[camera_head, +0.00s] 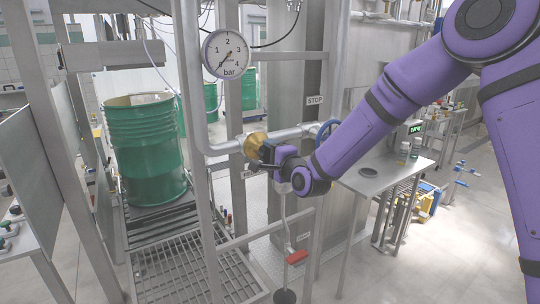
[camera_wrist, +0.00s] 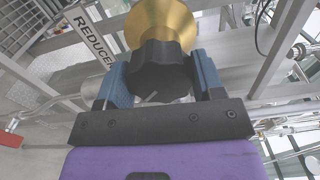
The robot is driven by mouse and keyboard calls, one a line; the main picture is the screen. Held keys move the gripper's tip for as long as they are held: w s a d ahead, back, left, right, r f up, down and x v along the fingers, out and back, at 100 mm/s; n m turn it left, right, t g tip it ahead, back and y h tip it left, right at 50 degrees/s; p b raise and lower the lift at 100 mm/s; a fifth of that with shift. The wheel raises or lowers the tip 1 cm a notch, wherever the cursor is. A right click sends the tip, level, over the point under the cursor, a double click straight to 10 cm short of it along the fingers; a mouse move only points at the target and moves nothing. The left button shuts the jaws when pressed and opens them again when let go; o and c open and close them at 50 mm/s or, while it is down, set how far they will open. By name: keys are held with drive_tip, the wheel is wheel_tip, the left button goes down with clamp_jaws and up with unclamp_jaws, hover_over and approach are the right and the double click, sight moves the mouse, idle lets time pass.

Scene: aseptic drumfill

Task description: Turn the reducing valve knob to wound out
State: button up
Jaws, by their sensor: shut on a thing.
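The reducing valve has a brass body (camera_wrist: 160,22) and a dark lobed knob (camera_wrist: 160,70), seen in the wrist view with a light pointer line on the knob. My gripper (camera_wrist: 160,80) is shut on the knob, with one blue-grey finger on each side. In the head view the brass body (camera_head: 253,145) sits on the horizontal pipe, and my gripper (camera_head: 268,150) reaches it from the right. The knob is mostly hidden there by the gripper. A round gauge (camera_head: 226,54) marked in bar stands above; its needle points toward the low end.
A label reading "REDUCER" (camera_wrist: 92,38) is beside the valve. A green drum (camera_head: 146,150) stands on a roller conveyor at left. Upright steel posts and pipes crowd the valve. A blue handwheel (camera_head: 326,131) is close to my arm, and a steel table (camera_head: 385,172) stands at right.

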drive_tip(key=n, duration=1.1)
drive_tip(key=shift+f, duration=0.1)
drive_tip(key=n, duration=1)
drive_tip(key=shift+n, duration=0.4)
drive_tip(key=n, duration=0.5)
drive_tip(key=shift+n, duration=0.3)
drive_tip(key=shift+d, duration=0.1)
drive_tip(key=o, duration=0.9)
